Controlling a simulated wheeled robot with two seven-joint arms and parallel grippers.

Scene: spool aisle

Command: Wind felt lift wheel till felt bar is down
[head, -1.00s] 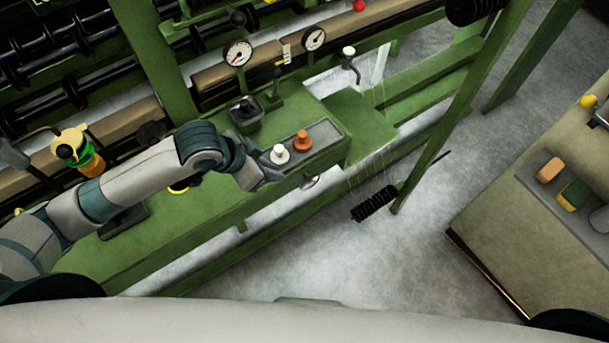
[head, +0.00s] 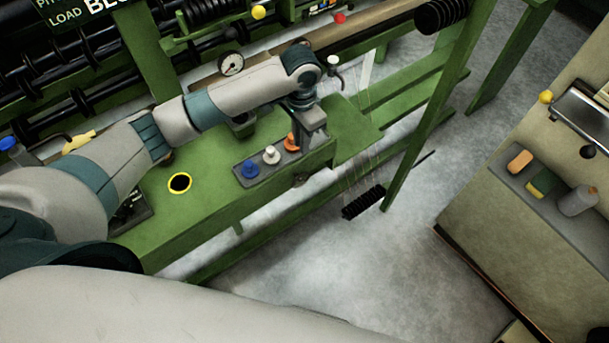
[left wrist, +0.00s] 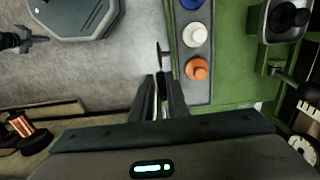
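The felt lift wheel appears to be the small metal handwheel (head: 301,180) low on the front side of the green bench, partly hidden below my gripper. In the left wrist view it is a thin dark shape (left wrist: 159,58), nearly edge-on, beside the button strip. My left gripper (head: 307,150) points down just above it. Its two fingers (left wrist: 158,82) are apart with nothing visible between them, and the wheel lies just beyond their tips. My right gripper seems to be the dark pronged shape (left wrist: 36,38) at the left wrist view's left edge. I cannot make out the felt bar.
The grey strip (head: 238,172) beside my gripper carries blue (head: 250,168), white (head: 271,155) and orange (head: 291,142) knobs. A black brush-like roller (head: 362,202) hangs near a green post (head: 405,160). Floor (head: 290,250) before the bench is clear. A cabinet (head: 530,235) stands right.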

